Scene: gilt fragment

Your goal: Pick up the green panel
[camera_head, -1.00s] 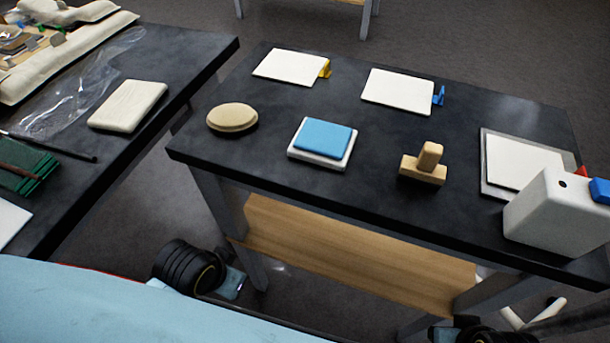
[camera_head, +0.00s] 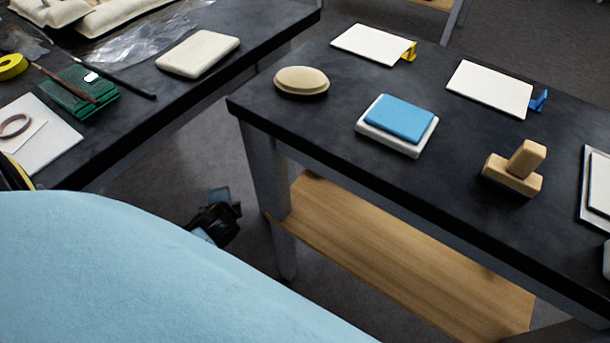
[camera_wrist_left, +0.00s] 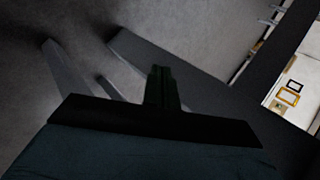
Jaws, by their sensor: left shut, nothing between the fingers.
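The green panel (camera_head: 80,93) lies on the dark table at the left in the head view. It looks like a small stack of flat green pieces with a brown stick across it and a small white spot on top. In the left wrist view my left gripper (camera_wrist_left: 162,80) is shut and empty, its dark fingers together over grey floor. No green panel shows in that view. A dark jointed part of mine shows between the tables in the head view, well right of the panel; its fingers cannot be made out. My right gripper is not in view.
The panel's table holds a white board (camera_head: 45,148) with a brown ring, yellow tape (camera_head: 12,66), a dark rod (camera_head: 125,85), clear plastic and a cream pad (camera_head: 198,53).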

